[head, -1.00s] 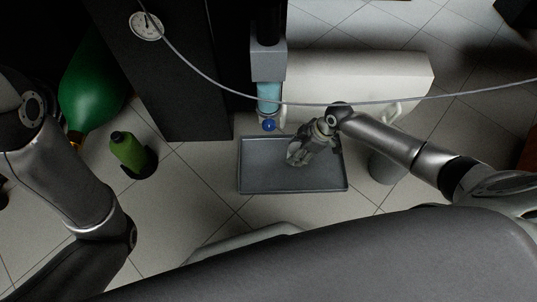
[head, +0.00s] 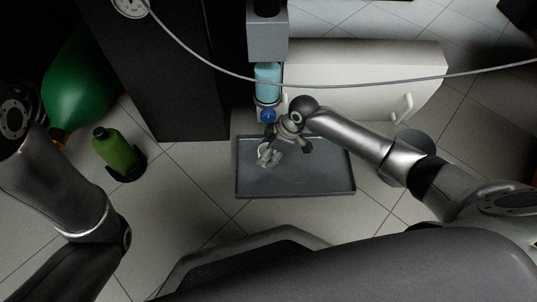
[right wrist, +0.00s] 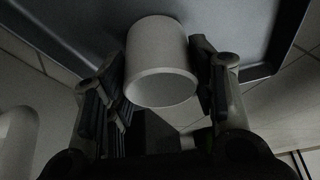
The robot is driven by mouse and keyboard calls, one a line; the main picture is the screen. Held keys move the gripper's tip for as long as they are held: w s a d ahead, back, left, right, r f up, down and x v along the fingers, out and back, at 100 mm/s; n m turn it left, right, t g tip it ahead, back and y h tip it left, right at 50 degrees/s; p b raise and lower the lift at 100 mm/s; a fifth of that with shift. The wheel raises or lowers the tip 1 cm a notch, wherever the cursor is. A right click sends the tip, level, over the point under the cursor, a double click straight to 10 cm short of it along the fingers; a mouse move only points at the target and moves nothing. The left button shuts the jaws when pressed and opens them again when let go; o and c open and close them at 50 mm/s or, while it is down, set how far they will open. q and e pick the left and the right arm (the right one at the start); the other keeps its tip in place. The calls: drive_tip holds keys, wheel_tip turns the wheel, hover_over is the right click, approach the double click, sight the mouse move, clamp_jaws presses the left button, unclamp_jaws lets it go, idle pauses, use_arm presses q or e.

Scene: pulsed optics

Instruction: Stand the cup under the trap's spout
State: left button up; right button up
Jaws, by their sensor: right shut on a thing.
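The white cup (right wrist: 162,60) is between the two fingers of my right gripper (right wrist: 160,85) in the right wrist view, its open rim towards the camera. My right gripper (head: 273,152) is shut on it. In the head view the cup (head: 263,148) shows small and partly hidden by the fingers, over the left part of the grey tray (head: 310,190). I cannot tell whether it touches the tray. The trap (head: 267,82) is a light blue cylinder with a blue knob (head: 268,116), just above the gripper in the picture. Its spout is not clearly visible. My left gripper is out of view.
A grey cable (head: 400,80) crosses in front of the trap. A white cabinet (head: 360,75) with handles stands behind the tray. A dark column (head: 175,90), a green bottle (head: 115,150) and a large green tank (head: 80,85) are at the left. Tiled floor is clear left of the tray.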

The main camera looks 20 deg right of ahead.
drive_tip(key=shift+r, duration=0.1)
drive_tip(key=o, duration=1)
drive_tip(key=shift+f, duration=0.2)
drive_tip(key=shift+r, duration=0.15)
drive_tip(key=p+v, duration=0.8)
drive_tip(key=v, duration=0.4)
drive_tip(key=shift+s+p, duration=0.1)
drive_tip(key=shift+p, duration=0.3)
